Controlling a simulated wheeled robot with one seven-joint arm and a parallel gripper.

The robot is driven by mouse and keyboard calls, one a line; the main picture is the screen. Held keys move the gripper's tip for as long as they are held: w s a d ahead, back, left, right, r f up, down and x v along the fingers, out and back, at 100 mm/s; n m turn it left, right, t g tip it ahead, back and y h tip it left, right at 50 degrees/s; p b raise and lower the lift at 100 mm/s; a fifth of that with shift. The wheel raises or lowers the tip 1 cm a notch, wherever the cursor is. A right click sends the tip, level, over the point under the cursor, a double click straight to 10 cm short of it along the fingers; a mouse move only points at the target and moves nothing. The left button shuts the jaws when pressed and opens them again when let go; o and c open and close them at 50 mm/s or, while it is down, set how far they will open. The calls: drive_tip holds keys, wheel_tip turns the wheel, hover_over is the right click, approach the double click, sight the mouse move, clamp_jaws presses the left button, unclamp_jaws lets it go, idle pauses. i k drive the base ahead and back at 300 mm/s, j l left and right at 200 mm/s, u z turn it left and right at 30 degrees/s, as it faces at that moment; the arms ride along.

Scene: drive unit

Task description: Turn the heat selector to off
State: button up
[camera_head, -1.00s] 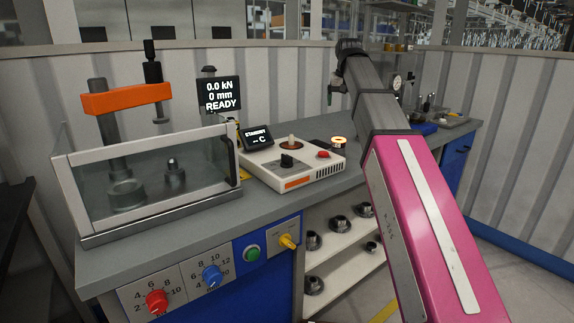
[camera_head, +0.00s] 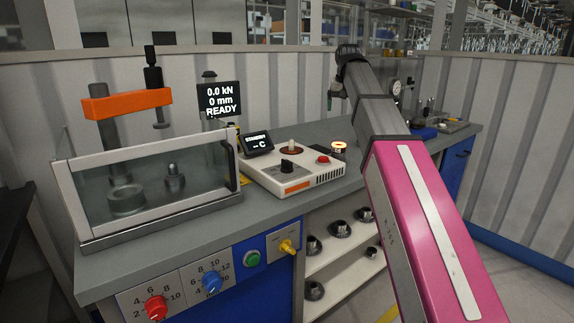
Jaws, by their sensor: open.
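The white heater unit (camera_head: 300,180) stands on the bench, with an orange stripe on its front. The black knob (camera_head: 287,166) on its top looks like the heat selector; its markings are too small to read. A small display (camera_head: 257,142) behind it reads STANDBY and "-- C". A red button (camera_head: 323,160) sits right of the knob. My arm reaches up from the lower right. My gripper (camera_head: 332,96) shows only partly, small and dark, hanging at the arm's far end behind and above the unit. It is open, apart from the knob, and nothing shows in it.
A clear-walled press (camera_head: 150,190) with an orange crossbar stands left of the unit. The bench front has a red knob (camera_head: 156,307), a blue knob (camera_head: 211,281), a green button (camera_head: 252,258) and a yellow selector (camera_head: 288,246).

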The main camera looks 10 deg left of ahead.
sight(287, 165)
drive_tip(key=k+j, duration=0.3)
drive_tip(key=j, duration=0.15)
drive_tip(key=k+j, duration=0.3)
drive_tip(key=j, duration=0.15)
